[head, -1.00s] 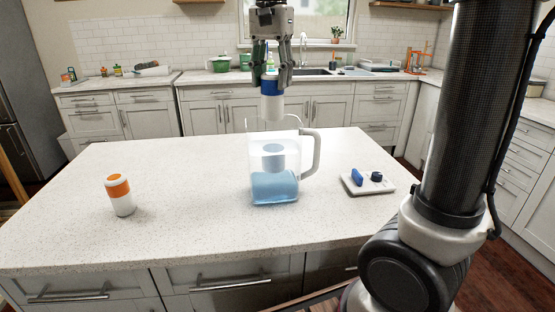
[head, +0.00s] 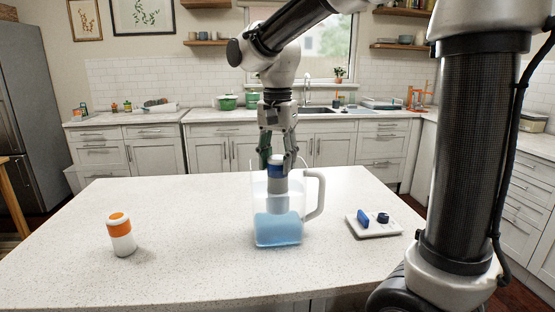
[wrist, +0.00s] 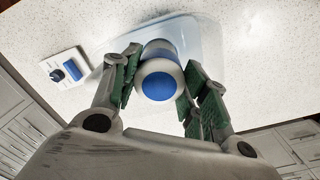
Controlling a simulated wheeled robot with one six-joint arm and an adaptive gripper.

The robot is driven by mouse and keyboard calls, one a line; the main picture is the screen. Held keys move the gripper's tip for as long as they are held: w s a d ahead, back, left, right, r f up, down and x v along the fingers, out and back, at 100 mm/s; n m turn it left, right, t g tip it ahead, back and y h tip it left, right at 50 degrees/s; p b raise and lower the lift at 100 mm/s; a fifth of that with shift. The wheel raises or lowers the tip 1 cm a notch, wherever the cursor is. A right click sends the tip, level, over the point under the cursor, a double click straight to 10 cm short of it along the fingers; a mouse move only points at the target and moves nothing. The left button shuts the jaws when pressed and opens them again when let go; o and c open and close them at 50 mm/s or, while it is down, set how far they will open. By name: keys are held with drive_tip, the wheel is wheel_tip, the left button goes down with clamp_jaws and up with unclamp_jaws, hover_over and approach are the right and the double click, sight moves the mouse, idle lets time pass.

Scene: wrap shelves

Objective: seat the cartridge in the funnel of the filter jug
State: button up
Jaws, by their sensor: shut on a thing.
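The filter jug (head: 279,232) stands upright on the island, clear-walled with blue water low inside and a white handle on the right. My gripper (head: 277,160) is over the jug's mouth, shut on the white cartridge with a blue band (head: 277,170). The cartridge is upright, its lower part within the jug's opening. The funnel inside the jug is seen only dimly through the wall, so I cannot tell whether the cartridge touches its seat. In the wrist view the cartridge's blue-centred top (wrist: 159,86) shows between the green finger pads, with the jug (wrist: 205,42) behind it.
A white cartridge with an orange band (head: 120,235) stands at the left on the island (head: 190,260).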

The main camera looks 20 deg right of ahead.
drive_tip(key=shift+f, duration=0.2)
drive_tip(key=shift+f, duration=0.4)
drive_tip(key=o, duration=1)
drive_tip(key=shift+o, duration=0.2)
drive_tip(key=shift+r, duration=0.1)
wheel_tip(320, 180, up, 13)
drive_tip(key=s+d+f+n+t, duration=0.2)
drive_tip(key=s+d+f+n, duration=0.2)
drive_tip(key=s+d+f, duration=0.3)
drive_tip(key=s+d+f+n+t, duration=0.2)
drive_tip(key=s+d+f+n, duration=0.3)
drive_tip(key=s+d, duration=0.3)
drive_tip(key=s+f, duration=0.1)
drive_tip(key=s, duration=0.3)
drive_tip(key=shift+f, duration=0.4)
